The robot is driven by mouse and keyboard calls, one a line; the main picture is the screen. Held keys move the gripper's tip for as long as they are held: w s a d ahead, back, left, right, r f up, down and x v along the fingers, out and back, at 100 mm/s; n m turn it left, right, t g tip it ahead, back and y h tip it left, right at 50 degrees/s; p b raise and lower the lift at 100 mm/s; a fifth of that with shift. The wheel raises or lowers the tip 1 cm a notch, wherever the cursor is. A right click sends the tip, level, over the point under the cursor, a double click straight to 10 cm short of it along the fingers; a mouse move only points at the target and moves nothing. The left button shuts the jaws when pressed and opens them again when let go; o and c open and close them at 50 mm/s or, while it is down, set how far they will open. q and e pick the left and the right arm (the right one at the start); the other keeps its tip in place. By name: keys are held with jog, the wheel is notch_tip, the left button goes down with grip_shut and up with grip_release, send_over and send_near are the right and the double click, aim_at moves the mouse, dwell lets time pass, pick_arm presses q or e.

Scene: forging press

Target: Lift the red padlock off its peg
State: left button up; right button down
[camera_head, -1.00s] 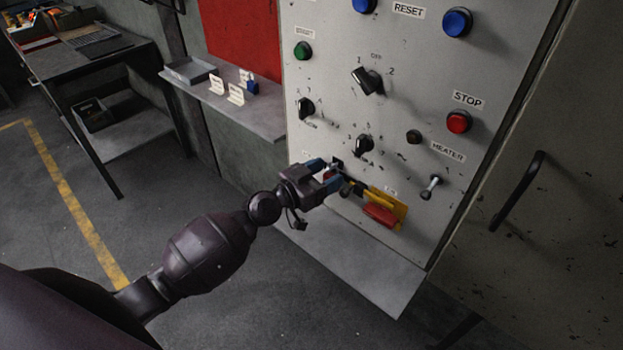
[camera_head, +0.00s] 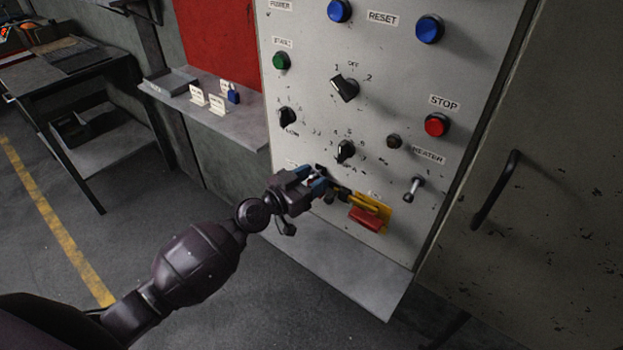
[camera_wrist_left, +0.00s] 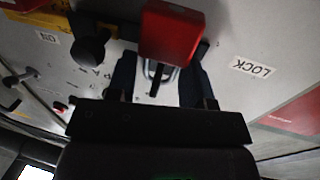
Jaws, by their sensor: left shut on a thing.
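The red padlock (camera_wrist_left: 172,34) fills the top middle of the left wrist view, with its metal shackle (camera_wrist_left: 148,70) below the body in the picture. My left gripper (camera_wrist_left: 160,75) is shut on the padlock, one dark finger on either side. A thin dark peg (camera_wrist_left: 156,82) shows at the shackle loop; whether the shackle still hangs on it I cannot tell. In the head view my left gripper (camera_head: 318,182) is at the lower left of the grey control panel (camera_head: 318,110), and its fingers mostly hide the padlock. My right gripper is out of view.
A yellow plate with a red handle (camera_head: 366,219) is just right of the gripper. A black knob (camera_head: 345,150) is above it, and a toggle lever (camera_head: 413,188) farther right. A ledge with a blue padlock (camera_head: 233,96) is at the left. Open floor lies below.

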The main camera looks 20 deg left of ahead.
pick_arm(q)
jog(key=shift+r, duration=0.35)
jog(key=shift+r+p, duration=0.2)
jog(key=shift+p, duration=0.15)
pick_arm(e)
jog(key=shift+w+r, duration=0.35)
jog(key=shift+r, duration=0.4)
pick_arm(q)
jog(key=shift+r, duration=0.1)
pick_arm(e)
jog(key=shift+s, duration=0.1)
